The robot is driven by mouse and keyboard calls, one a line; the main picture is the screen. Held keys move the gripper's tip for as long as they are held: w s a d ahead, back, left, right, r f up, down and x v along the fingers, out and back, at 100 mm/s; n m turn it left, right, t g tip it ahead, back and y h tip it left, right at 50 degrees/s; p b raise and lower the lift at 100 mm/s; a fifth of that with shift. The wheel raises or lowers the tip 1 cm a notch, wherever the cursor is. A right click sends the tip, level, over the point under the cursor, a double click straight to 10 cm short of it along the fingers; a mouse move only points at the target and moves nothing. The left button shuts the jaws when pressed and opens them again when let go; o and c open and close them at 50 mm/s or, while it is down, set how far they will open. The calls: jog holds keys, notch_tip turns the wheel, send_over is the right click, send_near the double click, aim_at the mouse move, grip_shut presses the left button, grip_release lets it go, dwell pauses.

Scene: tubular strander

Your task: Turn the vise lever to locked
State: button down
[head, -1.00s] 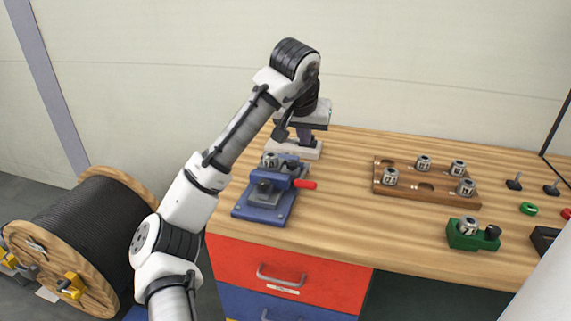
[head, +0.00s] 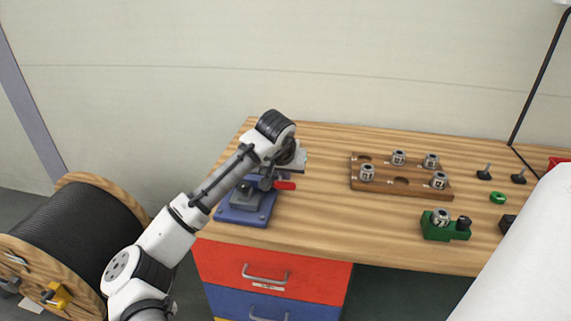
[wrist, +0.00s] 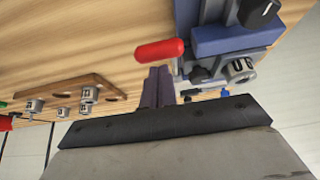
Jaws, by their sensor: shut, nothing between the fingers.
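The blue vise (head: 244,205) stands at the left end of the wooden bench. Its red lever (head: 285,185) points to the right in the head view. In the wrist view the red lever (wrist: 159,51) lies just beyond my fingertips, and the blue vise body (wrist: 225,42) is to its right. My gripper (wrist: 158,72) is shut and empty, with its dark fingers close to the lever; I cannot tell whether they touch it. In the head view my arm hides the fingers and part of the vise. A metal die marked with a number (wrist: 240,70) sits at the vise.
A wooden rack (head: 400,189) with several metal dies stands at mid-bench. A green fixture (head: 436,231) holds another die near the front edge. Black knobs and a green ring (head: 497,197) lie at right. A cable reel (head: 75,235) stands on the floor at left.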

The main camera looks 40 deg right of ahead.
aim_at(285, 186)
jog(key=b, duration=0.1)
jog(key=f+b, duration=0.2)
jog(key=shift+s+a+f+t+h, duration=0.1)
jog(key=shift+s+a+t+h, duration=0.15)
jog(key=shift+t+h, duration=0.05)
jog(key=shift+s+a+f+t+h+b, duration=0.2)
jog(key=shift+f+t+h+b, duration=0.3)
jog(key=shift+b, duration=0.75)
jog(key=shift+a+f+h+b, duration=0.15)
jog(key=shift+f+h+b, duration=0.15)
jog(key=shift+b, duration=0.45)
jog(key=shift+r, duration=0.1)
